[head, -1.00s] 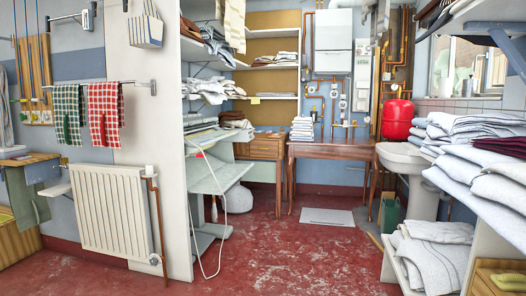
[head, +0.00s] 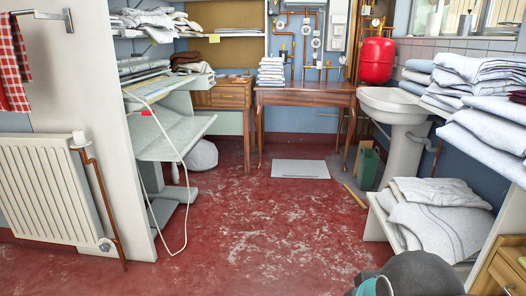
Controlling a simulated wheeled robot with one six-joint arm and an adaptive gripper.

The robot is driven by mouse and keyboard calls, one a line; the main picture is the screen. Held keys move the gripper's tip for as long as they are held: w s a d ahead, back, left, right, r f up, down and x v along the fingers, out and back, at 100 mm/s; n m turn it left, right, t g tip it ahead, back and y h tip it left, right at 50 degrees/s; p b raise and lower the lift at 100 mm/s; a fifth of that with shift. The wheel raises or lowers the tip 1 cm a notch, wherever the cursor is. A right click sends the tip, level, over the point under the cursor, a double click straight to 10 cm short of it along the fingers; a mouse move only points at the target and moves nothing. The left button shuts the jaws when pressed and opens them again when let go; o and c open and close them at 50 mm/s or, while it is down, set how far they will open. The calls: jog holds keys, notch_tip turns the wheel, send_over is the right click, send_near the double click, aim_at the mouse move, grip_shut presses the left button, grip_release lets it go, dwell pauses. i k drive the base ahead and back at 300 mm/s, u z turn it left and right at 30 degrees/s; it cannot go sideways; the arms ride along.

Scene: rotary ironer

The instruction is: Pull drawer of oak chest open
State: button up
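A light wooden chest (head: 503,268) stands at the lower right edge of the head view, cut off by the frame. Its front shows a small dark handle and looks shut. Another wooden unit with drawers (head: 228,96) stands at the back, left of the brown table, and its drawer fronts look closed. I cannot tell for certain which one is the oak chest. A dark grey, rounded part of my arm shows at the bottom, left of the lower right chest. My gripper itself is not in view.
The red floor (head: 255,225) in the middle is clear. A grey mat (head: 300,168) lies before the brown table (head: 305,97). A low white shelf with folded towels (head: 437,215) stands left of the near chest. The ironer (head: 165,135) with a hanging white cord is on the left.

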aim_at(233, 91)
jog(key=z, duration=0.4)
jog(key=i, duration=1.85)
jog(key=u, duration=0.3)
jog(key=i, duration=1.85)
jog(key=u, duration=1)
jog(key=i, duration=0.4)
jog(key=u, duration=0.1)
